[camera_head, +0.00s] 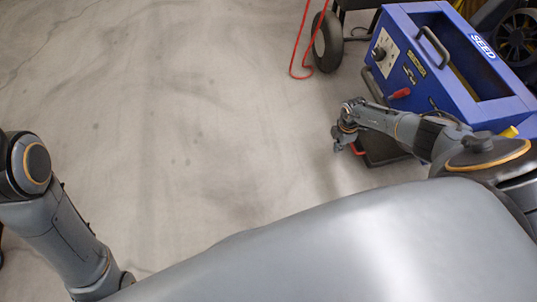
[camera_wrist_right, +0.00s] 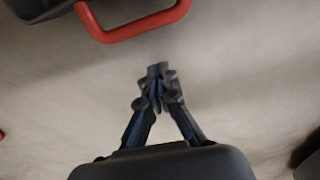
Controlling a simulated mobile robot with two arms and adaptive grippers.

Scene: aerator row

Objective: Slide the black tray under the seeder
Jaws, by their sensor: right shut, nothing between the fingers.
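The black tray (camera_head: 383,154) lies on the floor beside the lower left side of the blue seeder (camera_head: 415,68), partly hidden under my right forearm. Its red handle (camera_head: 359,150) faces left, away from the seeder. I cannot tell whether the tray's far edge is under the seeder. My right gripper (camera_head: 343,138) is shut and empty, close to the handle. In the right wrist view the shut fingertips (camera_wrist_right: 158,72) are apart from the red handle (camera_wrist_right: 138,29), with bare floor between. My left arm shows at the lower left, its gripper out of frame.
The concrete floor (camera_head: 190,120) to the left is clear.

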